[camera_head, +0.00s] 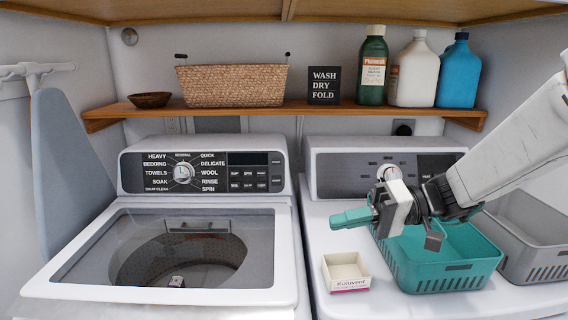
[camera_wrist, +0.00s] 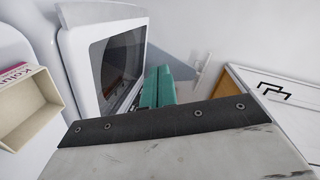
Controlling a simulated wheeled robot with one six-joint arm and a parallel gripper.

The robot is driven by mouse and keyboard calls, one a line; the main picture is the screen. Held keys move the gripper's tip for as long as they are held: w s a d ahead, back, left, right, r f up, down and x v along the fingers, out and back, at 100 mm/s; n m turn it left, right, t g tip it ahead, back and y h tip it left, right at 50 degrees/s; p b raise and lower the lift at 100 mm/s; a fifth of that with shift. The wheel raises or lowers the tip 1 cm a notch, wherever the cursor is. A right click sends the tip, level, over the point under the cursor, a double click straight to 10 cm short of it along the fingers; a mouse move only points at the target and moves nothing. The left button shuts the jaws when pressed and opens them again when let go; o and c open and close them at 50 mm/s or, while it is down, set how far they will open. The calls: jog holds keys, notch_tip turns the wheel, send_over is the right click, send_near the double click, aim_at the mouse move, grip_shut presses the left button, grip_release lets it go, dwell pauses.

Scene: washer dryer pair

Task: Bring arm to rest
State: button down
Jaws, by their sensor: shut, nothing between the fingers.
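My gripper (camera_head: 351,218) has teal fingers, which are closed together with nothing between them. In the head view it is in the air in front of the dryer's control panel, pointing left, above and left of a teal basket (camera_head: 450,278). My arm reaches in from the right edge. In the wrist view the teal fingers of my gripper (camera_wrist: 157,87) show at the middle, side by side. The fingers touch nothing that I can see.
The washer (camera_head: 165,296) stands at left with its tub showing. A small open box (camera_head: 345,272) and a grey basket (camera_head: 520,238) are on the dryer (camera_head: 330,215). A wooden shelf (camera_head: 330,111) with bottles, a wicker basket and a sign spans the wall above.

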jog(key=s+d+f+m+g+h, duration=0.1)
jog(key=s+d+h, duration=0.1)
jog(key=s+h, duration=0.4)
jog(key=s+d+f+m+g+h, duration=0.1)
jog(key=s+d+f+h, duration=0.15)
jog(key=s, duration=0.55)
jog(key=s+d+m+t+h, duration=0.2)
jog(key=s+d+t+h, duration=0.2)
jog(key=d+h, duration=0.3)
jog(key=shift+d+r+m, duration=0.2)
jog(key=shift+d+m, duration=0.2)
jog(key=shift+d, duration=0.75)
